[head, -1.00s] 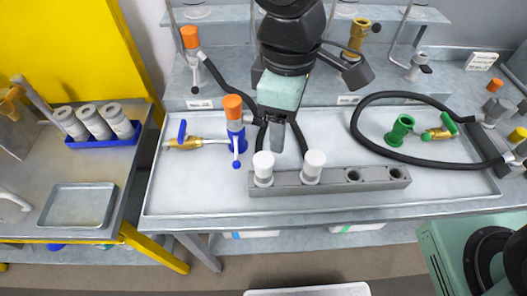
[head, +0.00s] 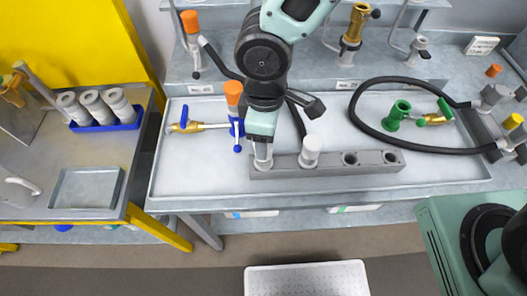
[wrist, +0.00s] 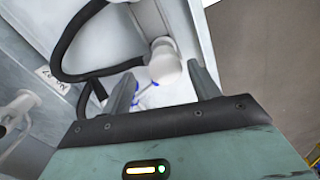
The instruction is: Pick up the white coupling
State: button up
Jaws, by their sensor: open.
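Two white couplings stand upright in a grey bar with holes (head: 330,168) at the front of the tray. In the head view my open gripper (head: 263,158) points down at the left white coupling (head: 262,152), which is partly hidden by it. The right white coupling (head: 310,150) stands clear beside my gripper. In the wrist view one white coupling (wrist: 164,62) shows in the gap between and beyond my fingertips (wrist: 163,88). I cannot tell whether the fingers touch it.
A blue fitting with an orange cap (head: 233,95) stands close behind the left coupling. A black hose (head: 352,110) loops at the right around a green fitting (head: 397,115). The bar's two right holes are empty. A blue rack with grey cylinders (head: 105,125) is on the left table.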

jog(key=f, duration=0.4)
jog(key=shift+s+a+f+p, duration=0.15)
jog(key=shift+s+a+p, duration=0.1)
jog(key=shift+s+p, duration=0.15)
jog(key=shift+w+f, duration=0.1)
jog(key=shift+f, duration=0.35)
jog(key=c, duration=1.2)
